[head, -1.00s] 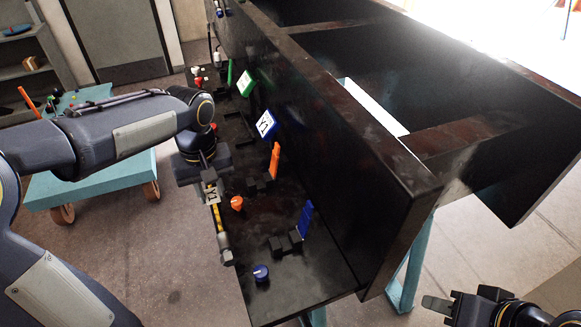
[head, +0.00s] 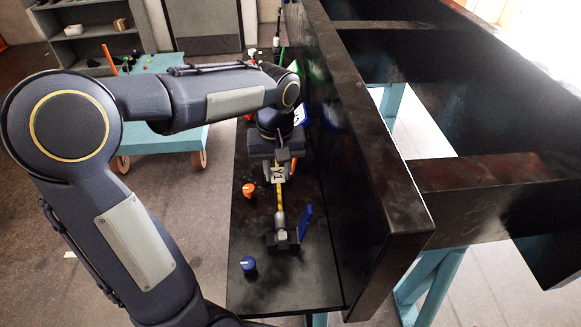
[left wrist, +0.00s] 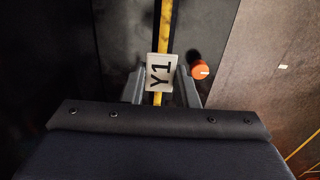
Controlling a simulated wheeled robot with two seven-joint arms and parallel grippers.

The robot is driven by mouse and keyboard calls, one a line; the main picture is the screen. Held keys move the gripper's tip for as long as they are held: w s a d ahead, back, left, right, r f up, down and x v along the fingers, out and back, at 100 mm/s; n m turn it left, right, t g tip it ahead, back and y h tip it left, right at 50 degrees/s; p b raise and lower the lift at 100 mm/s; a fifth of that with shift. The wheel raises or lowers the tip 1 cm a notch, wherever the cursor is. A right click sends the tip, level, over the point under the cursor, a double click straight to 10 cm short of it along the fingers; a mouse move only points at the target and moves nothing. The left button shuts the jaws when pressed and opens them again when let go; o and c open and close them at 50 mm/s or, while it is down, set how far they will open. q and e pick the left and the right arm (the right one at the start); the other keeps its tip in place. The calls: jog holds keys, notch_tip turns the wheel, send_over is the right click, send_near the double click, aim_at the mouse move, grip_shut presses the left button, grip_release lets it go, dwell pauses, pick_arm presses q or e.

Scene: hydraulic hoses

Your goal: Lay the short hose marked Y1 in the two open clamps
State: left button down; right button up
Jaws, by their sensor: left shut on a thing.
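My left gripper (head: 279,172) is shut on the short yellow hose (head: 280,198) at its white Y1 tag (head: 278,175). In the left wrist view the tag (left wrist: 159,73) lies between the two fingers (left wrist: 160,85). The hose's near metal end (head: 282,224) is over the near black clamp (head: 284,240), beside its raised blue flap (head: 306,220). I cannot tell whether the end touches the clamp. The hose's far end and the other clamp are hidden by my left gripper and arm. My right gripper is out of view.
An orange knob (head: 249,190) and a blue knob (head: 248,264) stand on the black shelf (head: 290,290), left of the hose. A tall black wall (head: 345,160) rises close on the right. A teal cart (head: 185,110) stands behind my left arm.

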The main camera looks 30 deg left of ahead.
aim_at(279, 187)
pick_arm(q)
jog(key=shift+f, duration=0.1)
dwell(0.4)
notch_tip(279, 187, down, 6)
jog(key=b, duration=0.4)
jog(key=shift+r+b, duration=0.25)
jog(key=shift+b, duration=0.15)
jog(key=shift+f, duration=0.1)
jog(key=shift+s+d, duration=0.1)
dwell(1.3)
jog(key=shift+f+b, duration=1.15)
jog(key=shift+f, duration=0.5)
jog(key=c, duration=1.1)
grip_release()
jog(key=shift+o, duration=0.2)
jog(key=shift+r, duration=0.1)
notch_tip(279, 187, up, 8)
jog(key=shift+f, duration=0.1)
